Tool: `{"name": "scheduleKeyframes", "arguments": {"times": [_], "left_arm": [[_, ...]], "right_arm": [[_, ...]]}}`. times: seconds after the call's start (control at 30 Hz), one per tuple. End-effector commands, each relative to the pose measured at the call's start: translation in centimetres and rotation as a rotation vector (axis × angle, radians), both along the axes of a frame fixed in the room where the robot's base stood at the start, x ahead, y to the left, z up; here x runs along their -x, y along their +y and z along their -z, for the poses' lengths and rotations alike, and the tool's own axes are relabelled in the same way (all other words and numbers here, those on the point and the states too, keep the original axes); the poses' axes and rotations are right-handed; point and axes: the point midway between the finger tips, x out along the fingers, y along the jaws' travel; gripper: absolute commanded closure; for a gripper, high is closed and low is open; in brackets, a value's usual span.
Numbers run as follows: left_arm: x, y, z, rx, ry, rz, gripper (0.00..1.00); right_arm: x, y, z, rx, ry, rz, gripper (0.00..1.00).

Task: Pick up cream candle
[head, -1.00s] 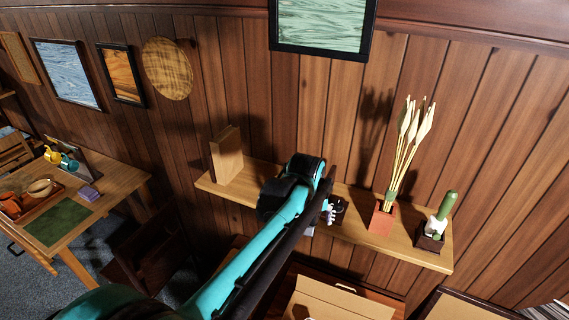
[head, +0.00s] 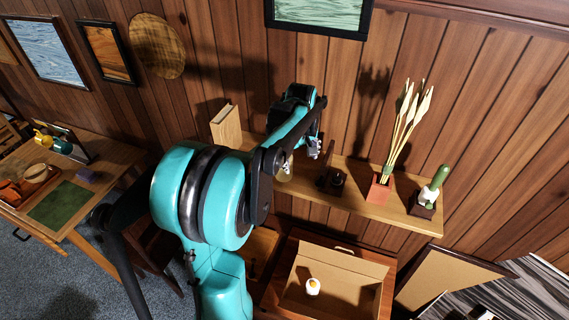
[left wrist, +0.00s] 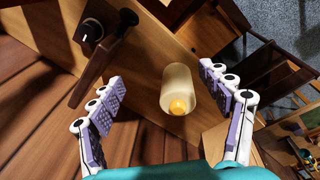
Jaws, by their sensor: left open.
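The cream candle (left wrist: 176,84) stands on the wooden shelf in the left wrist view, a pale cylinder with a yellow-orange end. In the head view the candle (head: 285,172) is partly hidden by my left arm. My left gripper (left wrist: 160,76) is open, its purple-padded fingers on either side of the candle with gaps on both sides. In the head view the left gripper (head: 303,152) is above the shelf by the candle, partly covered by its own arm. My right gripper is not in view.
The shelf (head: 355,195) also bears a book (head: 226,125), a dark wooden object (head: 332,181), a red pot with dried stems (head: 380,187) and a potted cactus (head: 425,207). An open box (head: 365,293) below holds a small white and yellow item (head: 313,286). A desk (head: 108,160) stands left.

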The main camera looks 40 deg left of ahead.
Motion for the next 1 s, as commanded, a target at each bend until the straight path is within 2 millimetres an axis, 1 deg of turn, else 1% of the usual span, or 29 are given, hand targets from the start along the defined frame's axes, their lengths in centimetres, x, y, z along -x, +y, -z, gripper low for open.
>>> {"name": "scheduleKeyframes", "arguments": {"times": [0.03, 0.2, 0.3, 0.4, 0.5, 0.77, 1.0], "left_arm": [[-0.4, 0.9, -0.3, 0.008, 0.011, -0.036, 0.22], [-1.5, 4.2, 0.1, 0.039, 0.059, -0.18, 0.22], [-2.0, 6.1, 0.5, 0.058, 0.088, -0.269, 0.22], [-2.2, 7.5, 1.0, 0.07, 0.11, -0.332, 0.22], [-2.3, 8.0, 1.8, 0.075, 0.117, -0.357, 0.22], [-2.2, 8.0, 4.8, 0.075, 0.118, -0.359, 0.22], [-2.2, 8.1, 8.3, 0.075, 0.118, -0.359, 0.22]], "right_arm": [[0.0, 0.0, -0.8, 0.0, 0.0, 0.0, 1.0], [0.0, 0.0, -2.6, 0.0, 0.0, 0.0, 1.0], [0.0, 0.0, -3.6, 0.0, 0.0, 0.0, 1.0], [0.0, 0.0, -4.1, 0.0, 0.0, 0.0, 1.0], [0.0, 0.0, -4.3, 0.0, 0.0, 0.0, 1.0], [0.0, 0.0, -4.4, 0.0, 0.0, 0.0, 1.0], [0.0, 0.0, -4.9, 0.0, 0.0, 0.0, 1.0]]}}
